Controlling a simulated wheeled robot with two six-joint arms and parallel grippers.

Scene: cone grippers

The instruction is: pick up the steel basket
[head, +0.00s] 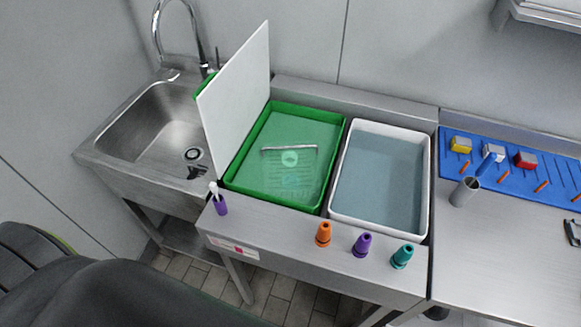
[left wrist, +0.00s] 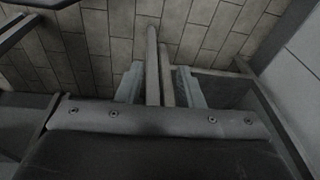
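The steel basket (head: 290,148) is in the green tub (head: 232,187) in the head view. Its thin bent metal handle shows plainly; the rest is blurred under the greenish, see-through liquid, where pale round shapes show faintly. My right gripper is in neither view.
A white upright board (head: 238,95) stands along the green tub's left side. A white tub (head: 379,180) of bluish liquid is to the right. Orange (head: 323,234), purple (head: 362,245) and teal (head: 402,257) cones line the front edge. A sink (head: 155,125) is at left, a blue mat (head: 510,165) at right.

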